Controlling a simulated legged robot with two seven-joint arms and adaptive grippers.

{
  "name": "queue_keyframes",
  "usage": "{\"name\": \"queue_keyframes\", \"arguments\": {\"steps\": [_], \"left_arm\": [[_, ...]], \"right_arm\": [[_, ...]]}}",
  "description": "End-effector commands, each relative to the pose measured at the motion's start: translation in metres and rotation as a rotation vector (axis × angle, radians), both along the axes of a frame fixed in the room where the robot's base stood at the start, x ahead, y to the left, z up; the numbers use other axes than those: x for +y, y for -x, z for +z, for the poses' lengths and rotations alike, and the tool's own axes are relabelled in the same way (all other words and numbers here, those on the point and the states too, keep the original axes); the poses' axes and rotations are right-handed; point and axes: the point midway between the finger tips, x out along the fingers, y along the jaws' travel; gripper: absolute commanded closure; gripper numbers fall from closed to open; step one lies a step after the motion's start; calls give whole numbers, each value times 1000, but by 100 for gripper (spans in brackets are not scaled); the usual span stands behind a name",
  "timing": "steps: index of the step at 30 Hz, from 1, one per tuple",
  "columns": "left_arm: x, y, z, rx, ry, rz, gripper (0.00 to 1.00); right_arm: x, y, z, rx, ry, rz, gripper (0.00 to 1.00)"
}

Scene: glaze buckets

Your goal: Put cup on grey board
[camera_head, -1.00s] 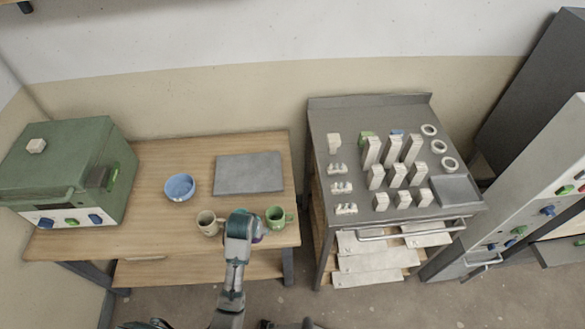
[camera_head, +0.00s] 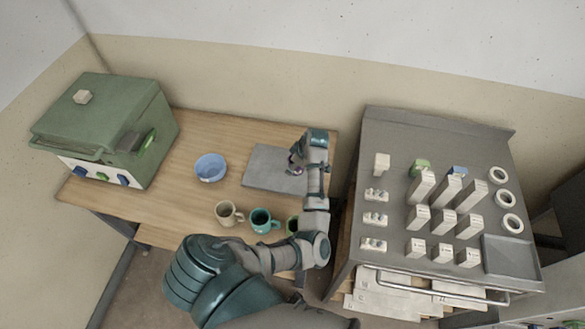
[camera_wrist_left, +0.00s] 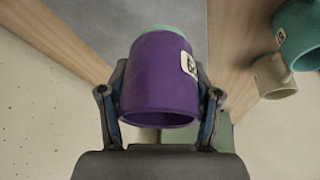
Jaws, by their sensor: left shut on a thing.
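The purple cup (camera_wrist_left: 160,75) has a white label and a green edge at its far end in the left wrist view. My left gripper (camera_wrist_left: 160,110) is shut on it, one finger on each side. In the head view, my left gripper (camera_head: 297,165) is over the right part of the grey board (camera_head: 262,172), and a little of the purple cup (camera_head: 296,170) shows there. Whether the cup touches the board cannot be told. The board carries nothing else. My right gripper is not in view.
A beige cup (camera_head: 227,212), a teal cup (camera_head: 261,221) and a partly hidden green cup (camera_head: 292,226) stand near the table's front edge. A blue bowl (camera_head: 210,167) is left of the board. A green kiln (camera_head: 120,125) fills the left end.

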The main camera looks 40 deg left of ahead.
Motion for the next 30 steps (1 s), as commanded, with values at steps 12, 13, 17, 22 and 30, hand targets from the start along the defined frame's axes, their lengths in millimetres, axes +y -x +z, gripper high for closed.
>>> {"name": "queue_keyframes", "arguments": {"steps": [12,13,17,22,30], "left_arm": [[-1,-1,-59,5,1,-2,86],[-1,-1,-64,5,1,-2,86],[0,0,-83,5,2,-2,86],[0,-1,-87,3,0,-2,86],[-1,-1,-87,3,2,-3,7]], "right_arm": [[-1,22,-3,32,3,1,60],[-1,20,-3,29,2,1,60],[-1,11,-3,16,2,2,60],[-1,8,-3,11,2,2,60],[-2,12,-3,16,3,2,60]]}}
